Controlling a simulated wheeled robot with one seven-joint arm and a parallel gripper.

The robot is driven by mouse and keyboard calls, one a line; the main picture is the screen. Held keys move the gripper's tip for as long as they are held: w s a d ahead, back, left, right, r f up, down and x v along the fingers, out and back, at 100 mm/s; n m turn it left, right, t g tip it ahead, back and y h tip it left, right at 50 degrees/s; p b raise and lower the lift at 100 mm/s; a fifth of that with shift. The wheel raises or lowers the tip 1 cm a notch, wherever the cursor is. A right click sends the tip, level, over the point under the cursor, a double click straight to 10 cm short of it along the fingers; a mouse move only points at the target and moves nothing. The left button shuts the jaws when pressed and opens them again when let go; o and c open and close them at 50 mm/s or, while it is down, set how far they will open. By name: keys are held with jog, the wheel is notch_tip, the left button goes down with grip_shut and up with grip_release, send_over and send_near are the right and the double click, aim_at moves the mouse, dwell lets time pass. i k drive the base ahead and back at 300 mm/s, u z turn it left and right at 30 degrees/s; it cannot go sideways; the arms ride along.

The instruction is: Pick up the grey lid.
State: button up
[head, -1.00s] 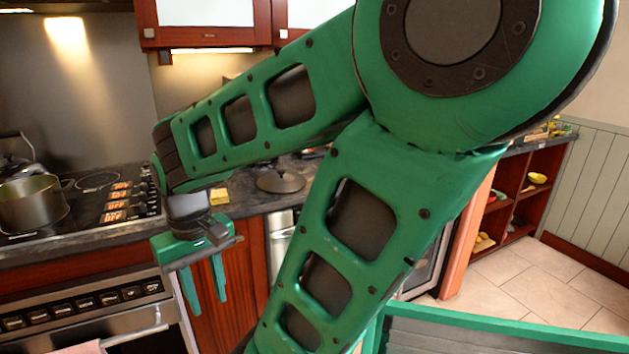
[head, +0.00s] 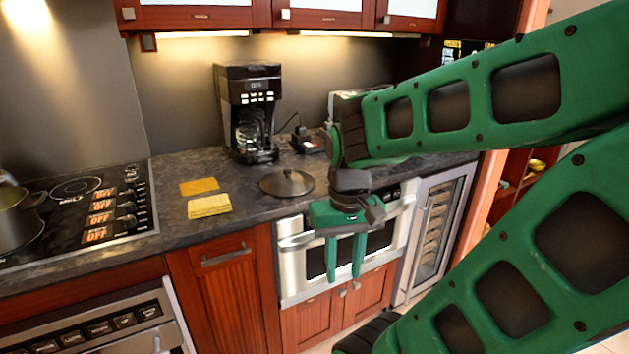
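The grey lid (head: 287,183) lies on the dark countertop, knob up, in front of the coffee maker and right of the yellow sponges. All of it shows in the head view. My gripper (head: 345,277) hangs to the right of the lid and nearer to me, in front of the microwave drawer. Its two green fingers point down with a gap between them. It is open and empty, and it does not touch the lid.
A coffee maker (head: 249,112) stands behind the lid. Yellow sponges (head: 209,206) lie on the countertop (head: 243,222) to its left. A stove (head: 85,208) with a pot (head: 17,222) is at the far left. The microwave drawer (head: 303,268) sits below the counter edge.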

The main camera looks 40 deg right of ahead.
aim_at(287, 182)
jog(key=z, duration=0.1)
jog(key=i, duration=1)
jog(key=u, duration=0.05)
